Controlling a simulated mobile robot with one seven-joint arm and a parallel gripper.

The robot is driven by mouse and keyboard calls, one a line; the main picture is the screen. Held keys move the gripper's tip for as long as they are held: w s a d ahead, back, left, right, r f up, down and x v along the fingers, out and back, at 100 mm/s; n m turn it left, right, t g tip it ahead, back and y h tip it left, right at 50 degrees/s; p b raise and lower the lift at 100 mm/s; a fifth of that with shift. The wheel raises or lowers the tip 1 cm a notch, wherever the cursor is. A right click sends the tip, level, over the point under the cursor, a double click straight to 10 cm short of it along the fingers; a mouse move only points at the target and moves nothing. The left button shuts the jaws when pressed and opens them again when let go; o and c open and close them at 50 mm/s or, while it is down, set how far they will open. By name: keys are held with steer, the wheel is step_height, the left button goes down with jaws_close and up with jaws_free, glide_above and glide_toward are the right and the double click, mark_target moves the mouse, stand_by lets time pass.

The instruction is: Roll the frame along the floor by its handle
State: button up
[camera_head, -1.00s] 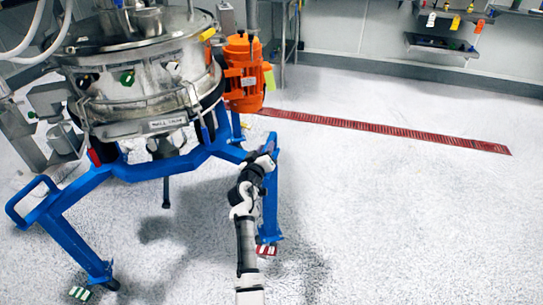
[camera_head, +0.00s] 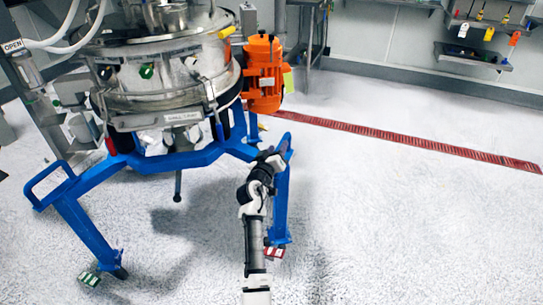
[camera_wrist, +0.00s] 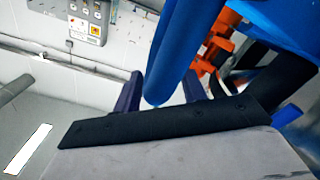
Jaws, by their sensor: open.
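The blue wheeled frame (camera_head: 192,159) carries the steel sifter (camera_head: 165,75) and an orange motor (camera_head: 263,72). It stands upright on the floor in the left half of the head view. A blue loop handle (camera_head: 52,181) is on its left leg. My gripper (camera_head: 275,160) is at the handle on its right leg (camera_head: 281,205); arm and gripper partly cover this handle. In the wrist view, a blue handle bar (camera_wrist: 172,60) passes between the two dark fingers of my gripper (camera_wrist: 162,90), which are apart. Contact with the bar cannot be told.
Caster pedals show at the left foot (camera_head: 89,279) and right foot (camera_head: 274,252). A red floor drain strip (camera_head: 410,142) runs across behind. The floor at right is open. Wall shelves (camera_head: 472,56) are at back right, and a table leg (camera_head: 307,45) stands behind the motor.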

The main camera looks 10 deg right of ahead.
steer(key=b+v, duration=0.1)
steer(key=v, duration=1.2)
steer(key=shift+s+a+b, duration=0.25)
steer(key=shift+a+b, duration=0.05)
steer(key=shift+b, duration=0.05)
